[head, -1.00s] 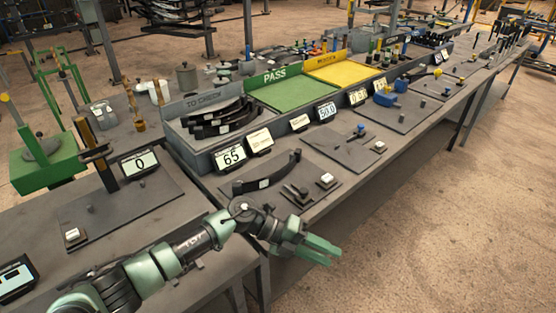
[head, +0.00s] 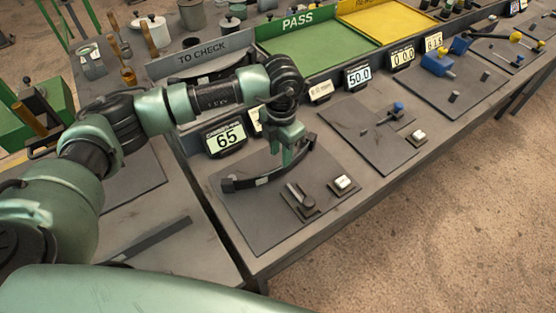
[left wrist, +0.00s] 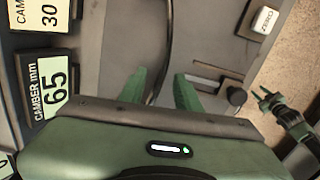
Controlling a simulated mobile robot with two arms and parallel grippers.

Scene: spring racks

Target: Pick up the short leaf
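A dark curved leaf (head: 240,184) with a pale tag stands on the plate of the camber gauge. It is the leaf nearest my left gripper (head: 290,152), which points down over its right half. In the left wrist view the leaf (left wrist: 166,55) shows as a dark strip running between the fingertips of the left gripper (left wrist: 161,90). The fingers are apart, with gaps on both sides of the strip. The left gripper hides part of the leaf in the head view. My right gripper (left wrist: 270,103) shows small at the right of the left wrist view, its fingers apparently spread.
The gauge's display (head: 226,138) reads 65. A small block with a lever (head: 300,197) and a white button (head: 343,182) sit in front of the leaf. The TO CHECK tray (head: 165,68) behind is partly hidden by my arm. The green PASS tray (head: 320,48) looks empty.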

